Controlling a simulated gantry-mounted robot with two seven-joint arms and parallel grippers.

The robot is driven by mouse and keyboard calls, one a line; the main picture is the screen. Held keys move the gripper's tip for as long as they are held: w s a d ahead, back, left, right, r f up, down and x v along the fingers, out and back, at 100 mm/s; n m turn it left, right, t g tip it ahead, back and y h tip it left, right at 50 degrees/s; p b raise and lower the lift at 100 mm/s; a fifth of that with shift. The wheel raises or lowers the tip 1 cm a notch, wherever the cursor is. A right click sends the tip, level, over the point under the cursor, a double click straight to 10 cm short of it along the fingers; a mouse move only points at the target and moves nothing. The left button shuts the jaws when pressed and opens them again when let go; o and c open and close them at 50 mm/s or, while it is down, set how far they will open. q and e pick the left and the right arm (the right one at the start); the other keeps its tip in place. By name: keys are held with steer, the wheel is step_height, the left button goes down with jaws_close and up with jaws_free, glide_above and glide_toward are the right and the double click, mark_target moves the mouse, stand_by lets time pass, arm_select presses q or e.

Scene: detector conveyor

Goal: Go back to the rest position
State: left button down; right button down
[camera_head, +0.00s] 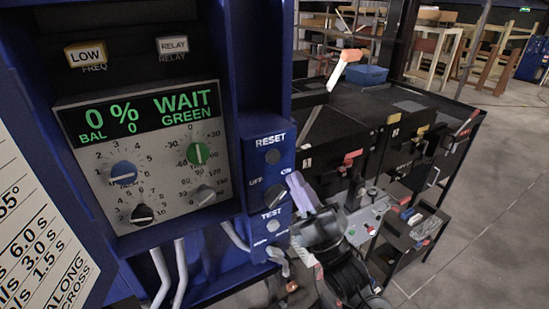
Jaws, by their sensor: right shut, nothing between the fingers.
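My right gripper (297,182) is in the lower middle of the head view, its arm coming up from the bottom edge. Its pale fingers are shut and empty. They point up beside the right edge of the blue switch panel (272,157), close to the dark rotary switch (276,197); I cannot tell whether they touch the panel. My left gripper is not in view.
The blue detector cabinet (262,50) fills the left, with a control panel (75,158) of knobs and a display (118,113) reading "0 % WAIT GREEN". Black cabinets (420,130) with coloured handles stand right. Open grey floor (480,235) lies at the far right.

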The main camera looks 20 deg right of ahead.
steer(key=shift+f+h, duration=0.1)
steer(key=shift+h, duration=0.2)
steer(key=s+f+m+g+h+p, duration=0.3)
steer(key=s+f+g+p, duration=0.15)
steer(key=f, duration=0.65)
steer(key=s+f+m+g+h+p, duration=0.3)
steer(key=s+f+g, duration=0.15)
steer(key=f, duration=0.65)
steer(key=s+d+f+m+g+h, duration=0.2)
steer(key=s+f+m+g, duration=0.2)
steer(key=s, duration=0.5)
steer(key=s+d+f+m+g+h, duration=0.2)
steer(key=s+f+m+g, duration=0.3)
steer(key=s+g, duration=0.3)
steer(key=shift+s+d+f+p, duration=0.25)
steer(key=shift+s+f+p, duration=0.05)
steer(key=shift+s+f, duration=0.6)
steer(key=shift+r, duration=0.1)
